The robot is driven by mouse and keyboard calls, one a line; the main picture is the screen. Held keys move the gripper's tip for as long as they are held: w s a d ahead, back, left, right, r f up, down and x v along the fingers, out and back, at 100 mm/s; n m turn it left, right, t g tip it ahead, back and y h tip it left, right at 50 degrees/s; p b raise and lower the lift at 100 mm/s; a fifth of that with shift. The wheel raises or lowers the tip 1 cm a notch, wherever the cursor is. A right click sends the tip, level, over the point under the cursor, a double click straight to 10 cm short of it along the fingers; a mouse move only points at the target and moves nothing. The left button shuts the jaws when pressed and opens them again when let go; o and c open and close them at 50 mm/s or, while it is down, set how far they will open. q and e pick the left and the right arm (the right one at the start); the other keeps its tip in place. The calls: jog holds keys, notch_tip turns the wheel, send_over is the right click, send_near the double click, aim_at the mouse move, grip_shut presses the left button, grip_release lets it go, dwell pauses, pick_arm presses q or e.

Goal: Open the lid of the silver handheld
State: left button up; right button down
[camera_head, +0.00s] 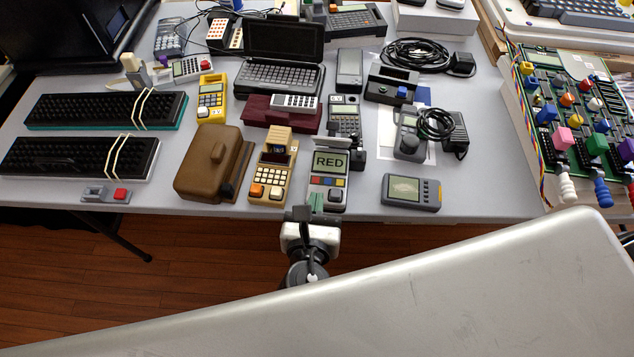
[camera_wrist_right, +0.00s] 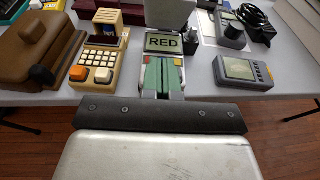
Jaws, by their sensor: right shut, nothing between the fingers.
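The silver handheld (camera_head: 328,188) lies near the table's front edge, with a green-grey screen reading "RED" and coloured buttons below it. It also shows in the right wrist view (camera_wrist_right: 147,72). A pale plate (camera_head: 340,141) stands up behind the screen and looks like its lid, raised; its exact angle is hard to tell. My right gripper (camera_head: 317,204) is at the front edge of the handheld, its green fingers (camera_wrist_right: 164,78) shut together, empty, over the lower front of the handheld and hiding part of it. Contact cannot be told. My left gripper is out of view.
A tan calculator (camera_head: 271,177) and brown case (camera_head: 207,163) stand to the left. A dark grey handheld (camera_head: 410,193) lies to the right, with a gap between. A black calculator (camera_head: 344,115) and a maroon case (camera_head: 257,111) are behind. Bare table (camera_head: 490,190) lies farther right.

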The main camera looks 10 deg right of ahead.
send_near(325, 140)
jog(key=w+f, duration=0.1)
jog(key=f, duration=0.1)
jog(key=w+d+f, duration=0.1)
jog(key=w+f, duration=0.1)
jog(key=shift+w+d, duration=0.15)
jog(key=shift+w, duration=0.05)
jog(key=shift+w+d+r+p, duration=0.2)
jog(key=shift+w+r+p, duration=0.1)
jog(key=shift+w+r, duration=0.15)
jog(key=shift+w+d+r+p, duration=0.15)
jog(key=shift+w+r+p, duration=0.1)
jog(key=shift+w+r, duration=0.2)
jog(key=shift+w+d+r, duration=0.15)
jog(key=shift+w, duration=0.35)
